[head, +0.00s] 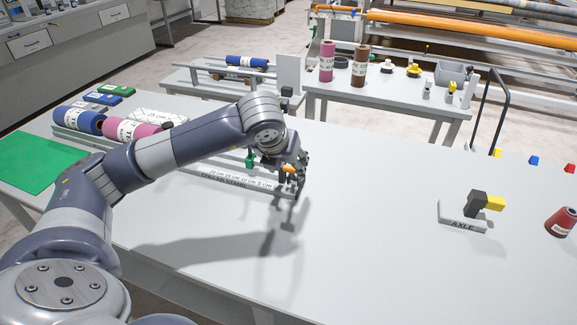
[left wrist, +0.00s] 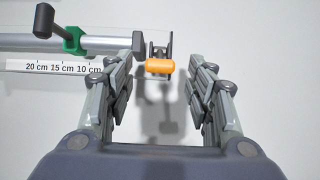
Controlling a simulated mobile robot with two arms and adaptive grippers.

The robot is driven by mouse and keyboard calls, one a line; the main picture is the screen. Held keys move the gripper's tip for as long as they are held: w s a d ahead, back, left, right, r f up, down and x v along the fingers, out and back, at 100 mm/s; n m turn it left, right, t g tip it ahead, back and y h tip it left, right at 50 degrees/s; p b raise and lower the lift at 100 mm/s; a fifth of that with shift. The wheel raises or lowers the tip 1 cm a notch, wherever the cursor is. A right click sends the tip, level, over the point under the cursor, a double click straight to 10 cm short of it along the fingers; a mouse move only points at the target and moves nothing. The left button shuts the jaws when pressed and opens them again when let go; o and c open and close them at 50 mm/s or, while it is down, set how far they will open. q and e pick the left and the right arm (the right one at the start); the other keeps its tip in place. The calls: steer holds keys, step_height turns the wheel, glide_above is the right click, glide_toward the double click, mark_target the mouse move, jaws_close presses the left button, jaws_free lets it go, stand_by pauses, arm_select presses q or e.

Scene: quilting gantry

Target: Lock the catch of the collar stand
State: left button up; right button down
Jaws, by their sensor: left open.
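The collar stand (head: 222,183) lies on the long grey table, partly hidden behind my left arm. Its bar carries a green collar (head: 250,158) with a dark handle, which also shows in the left wrist view (left wrist: 75,42) above a scale strip (left wrist: 60,68). The orange catch (head: 288,169) is at the stand's right end; in the left wrist view the orange piece (left wrist: 159,65) sits on a dark bracket. My left gripper (head: 292,180) is open above this end, its fingers on either side of the orange piece with gaps. My right gripper is out of view.
Blue (head: 80,120) and pink (head: 131,130) rolls lie behind my arm. The table between is clear. A smaller table with spools (head: 327,60) stands behind.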

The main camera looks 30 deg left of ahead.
arm_select(q)
steer(key=v, duration=0.9)
steer(key=shift+s+r, duration=0.1)
